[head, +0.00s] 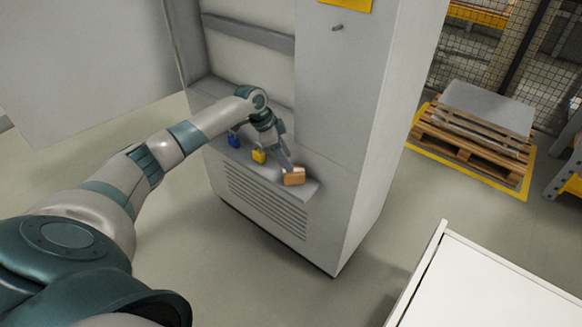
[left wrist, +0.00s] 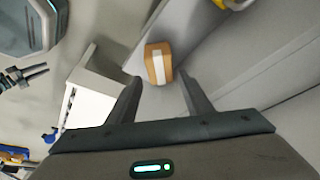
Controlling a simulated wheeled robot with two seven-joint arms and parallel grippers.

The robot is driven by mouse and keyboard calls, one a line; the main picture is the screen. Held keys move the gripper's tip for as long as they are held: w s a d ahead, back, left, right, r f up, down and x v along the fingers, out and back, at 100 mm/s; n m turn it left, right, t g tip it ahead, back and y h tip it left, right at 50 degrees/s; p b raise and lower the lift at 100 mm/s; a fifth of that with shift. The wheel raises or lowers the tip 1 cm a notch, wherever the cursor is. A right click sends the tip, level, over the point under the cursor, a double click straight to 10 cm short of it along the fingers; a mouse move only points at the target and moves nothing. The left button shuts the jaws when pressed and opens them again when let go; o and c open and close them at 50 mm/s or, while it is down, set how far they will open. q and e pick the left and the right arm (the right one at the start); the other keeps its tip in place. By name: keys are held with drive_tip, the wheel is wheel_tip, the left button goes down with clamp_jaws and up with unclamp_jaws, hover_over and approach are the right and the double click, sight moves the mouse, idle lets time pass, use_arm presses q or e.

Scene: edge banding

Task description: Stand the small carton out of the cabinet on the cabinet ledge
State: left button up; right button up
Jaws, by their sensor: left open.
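The small carton (head: 294,176) is a brown box at the right end of the cabinet ledge (head: 311,187). In the left wrist view the carton (left wrist: 158,63) shows a pale strip down its middle and lies beyond the fingertips, between their lines. My left gripper (head: 287,165) is beside the carton in the head view; whether they touch there is unclear. In the left wrist view its two fingers (left wrist: 160,82) are spread apart with nothing between them. The cabinet (head: 335,115) stands with an open bay above the ledge.
A yellow padlock-like item (head: 259,156) and a blue one (head: 234,140) are on the ledge left of the carton. A white surface (head: 490,290) stands at the lower right. A wooden pallet (head: 470,145) is at the far right. The floor before the cabinet is clear.

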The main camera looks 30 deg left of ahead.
use_arm(q)
drive_tip(key=v, duration=0.5)
drive_tip(key=shift+r, duration=0.15)
use_arm(e)
drive_tip(key=shift+w+a+r, duration=0.65)
drive_tip(key=shift+w+a, duration=0.1)
drive_tip(key=shift+w, duration=0.2)
drive_tip(key=shift+s+d+f, duration=0.1)
drive_tip(key=shift+s, duration=0.1)
